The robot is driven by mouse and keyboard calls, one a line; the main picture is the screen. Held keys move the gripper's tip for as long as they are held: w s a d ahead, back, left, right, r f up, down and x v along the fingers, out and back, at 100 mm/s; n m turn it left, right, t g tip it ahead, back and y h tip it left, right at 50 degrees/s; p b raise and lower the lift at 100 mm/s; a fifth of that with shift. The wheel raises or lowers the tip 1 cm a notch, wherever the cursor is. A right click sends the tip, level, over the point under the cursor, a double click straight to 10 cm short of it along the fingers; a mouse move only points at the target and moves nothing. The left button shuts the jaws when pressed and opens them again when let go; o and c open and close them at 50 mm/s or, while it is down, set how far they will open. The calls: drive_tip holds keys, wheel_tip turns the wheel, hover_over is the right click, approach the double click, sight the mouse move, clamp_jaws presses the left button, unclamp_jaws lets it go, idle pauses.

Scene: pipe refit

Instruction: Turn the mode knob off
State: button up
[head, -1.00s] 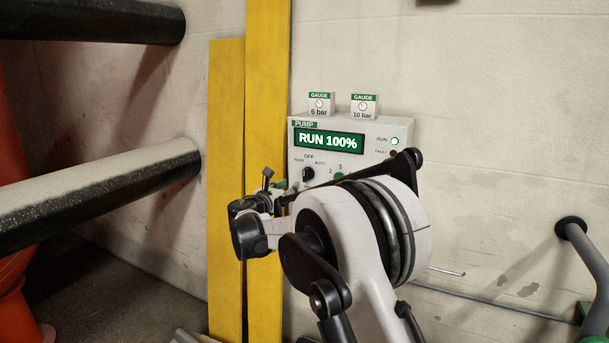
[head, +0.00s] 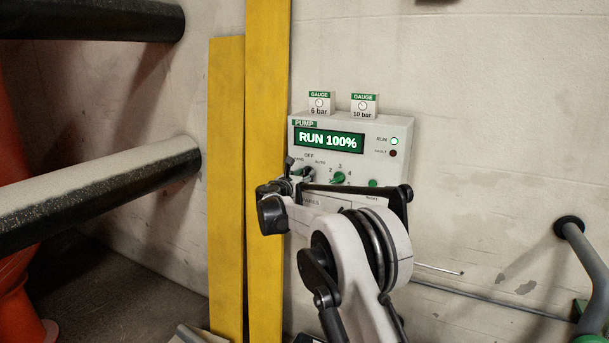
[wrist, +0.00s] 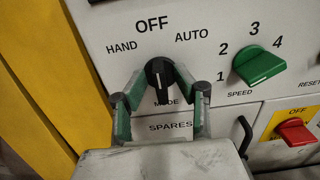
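The black mode knob (wrist: 158,76) is on the pump panel (head: 346,122), below the words HAND, OFF and AUTO. Its white line looks roughly upright, towards OFF, in the wrist view. The panel's display (head: 328,140) reads RUN 100%.
A green speed knob (wrist: 259,66) is right of the mode knob. A red switch (wrist: 296,132) and a black handle (wrist: 244,135) are lower right. Yellow boards (head: 267,120) stand close at the left. Two gauge boxes (head: 321,104) (head: 364,105) stand on top of the panel.

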clamp_jaws()
drive_tip(key=shift+m+b, duration=0.3)
drive_tip(key=m+b, duration=0.2)
drive_tip(key=m, duration=0.1)
drive_tip(key=shift+d+f+b, duration=0.1)
drive_tip(key=shift+f+b, duration=0.05)
drive_tip(key=shift+b, duration=0.2)
drive_tip(key=shift+m+b, duration=1.15)
drive_tip(key=shift+m, duration=1.45)
unclamp_jaws()
drive_tip(key=shift+s, duration=0.1)
